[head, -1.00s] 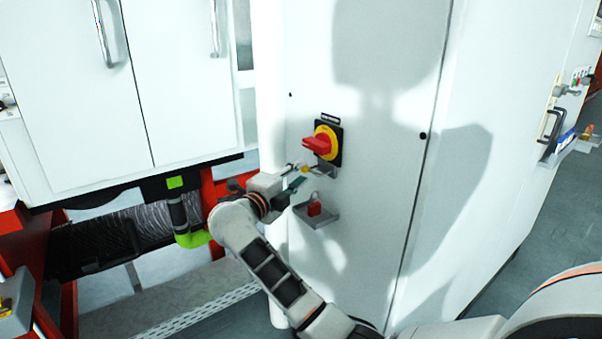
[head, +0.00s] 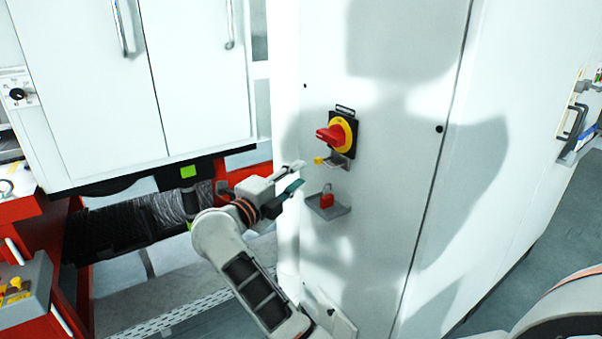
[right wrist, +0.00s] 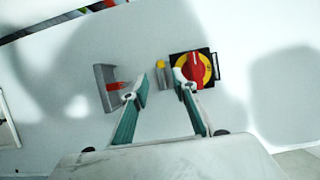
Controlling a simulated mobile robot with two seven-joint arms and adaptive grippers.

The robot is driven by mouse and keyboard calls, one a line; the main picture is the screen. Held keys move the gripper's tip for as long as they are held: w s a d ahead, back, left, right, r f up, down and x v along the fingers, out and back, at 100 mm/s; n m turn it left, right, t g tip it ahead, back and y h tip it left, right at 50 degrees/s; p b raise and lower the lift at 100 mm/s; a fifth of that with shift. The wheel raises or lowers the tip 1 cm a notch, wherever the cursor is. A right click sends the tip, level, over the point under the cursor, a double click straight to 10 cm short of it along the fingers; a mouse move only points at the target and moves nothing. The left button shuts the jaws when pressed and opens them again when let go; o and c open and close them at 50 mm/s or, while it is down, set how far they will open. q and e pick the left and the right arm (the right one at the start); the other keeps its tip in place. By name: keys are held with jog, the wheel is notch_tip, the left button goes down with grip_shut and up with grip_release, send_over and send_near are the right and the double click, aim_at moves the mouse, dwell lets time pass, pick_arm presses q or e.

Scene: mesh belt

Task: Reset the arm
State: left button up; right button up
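My right gripper (head: 301,174) is in front of the white cabinet (head: 385,60), left of and below a red rotary switch (head: 331,134) on a yellow and black plate. In the right wrist view its two fingers (right wrist: 158,87) are spread, with nothing held between them. The switch (right wrist: 194,69) shows there beyond the right finger. A small yellow piece (head: 319,160) is at the metal bracket below the switch, apart from the fingers. A red padlock (head: 327,200) sits on a small grey shelf (head: 334,211). My left gripper is out of view.
Double white doors (head: 90,90) with handles stand at the left, above a dark mesh belt (head: 120,235). A red frame with a grey box (head: 25,290) is at lower left. Grey floor (head: 530,250) lies open at the right.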

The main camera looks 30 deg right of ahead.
jog(key=shift+s, duration=0.1)
dwell(0.4)
jog(key=s+a+f+n+t+y+p, duration=0.1)
jog(key=s+a+f+n+t+y, duration=0.45)
jog(key=n, duration=0.45)
jog(key=s+a+f+n+t+y, duration=0.2)
jog(key=s+a+f+n+y, duration=0.15)
jog(key=f+n+y, duration=0.55)
jog(key=s+a+f+n+t+y+p, duration=0.1)
jog(key=s+a+f+n+t+y, duration=0.4)
jog(key=n, duration=0.6)
jog(key=s+d+f+n+g, duration=0.2)
jog(key=s+f+n+g, duration=0.3)
jog(key=s+f+g, duration=0.5)
jog(key=s+f+h, duration=0.1)
jog(key=s+f, duration=0.7)
jog(key=f, duration=0.4)
